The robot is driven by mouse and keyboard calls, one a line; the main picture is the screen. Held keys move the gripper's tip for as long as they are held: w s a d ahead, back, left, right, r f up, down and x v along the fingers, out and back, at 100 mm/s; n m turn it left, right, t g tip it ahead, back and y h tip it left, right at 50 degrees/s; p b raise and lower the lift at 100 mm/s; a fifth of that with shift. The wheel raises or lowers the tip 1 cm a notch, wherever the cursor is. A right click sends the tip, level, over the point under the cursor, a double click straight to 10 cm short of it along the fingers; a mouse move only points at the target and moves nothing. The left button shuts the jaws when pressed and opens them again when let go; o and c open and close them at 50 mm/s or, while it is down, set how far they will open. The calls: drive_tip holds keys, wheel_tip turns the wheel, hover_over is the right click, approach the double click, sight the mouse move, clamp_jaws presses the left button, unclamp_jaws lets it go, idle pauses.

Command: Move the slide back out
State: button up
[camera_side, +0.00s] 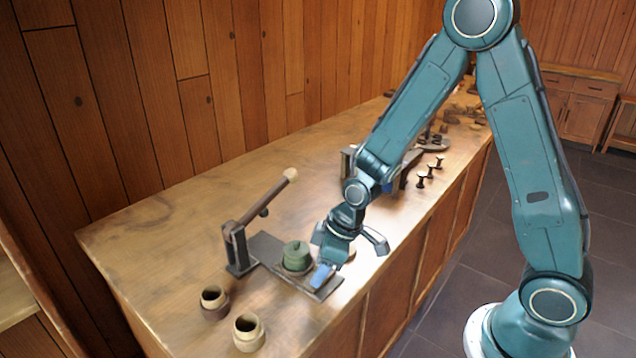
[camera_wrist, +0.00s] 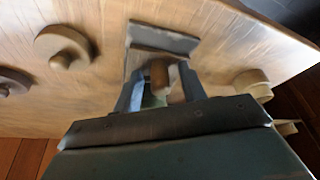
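The slide is a flat grey metal plate (camera_side: 326,292) on the bench, in a low fixture with an upright bracket and a lever (camera_side: 262,205) with a pale knob. A green turned spool (camera_side: 297,257) sits on it. My gripper (camera_side: 323,274) is low over the right end of the plate, beside the spool. In the wrist view, my fingers (camera_wrist: 163,92) are apart, with a small brown knob (camera_wrist: 160,72) between them and gaps at its sides. The plate's end (camera_wrist: 162,38) shows beyond. The spool is mostly hidden there. I cannot tell whether a finger touches the knob.
Two hollow turned pieces (camera_side: 214,301) (camera_side: 248,331) stand at the near left of the bench. Several dark pegs (camera_side: 430,171) and other tools stand farther back on the right. The bench's front edge is close to my gripper; the left bench top is clear.

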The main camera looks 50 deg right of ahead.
drive_tip(key=shift+r, duration=0.1)
drive_tip(key=shift+r, duration=3.4)
clamp_jaws()
drive_tip(key=shift+r, duration=1.95)
drive_tip(key=shift+r, duration=0.1)
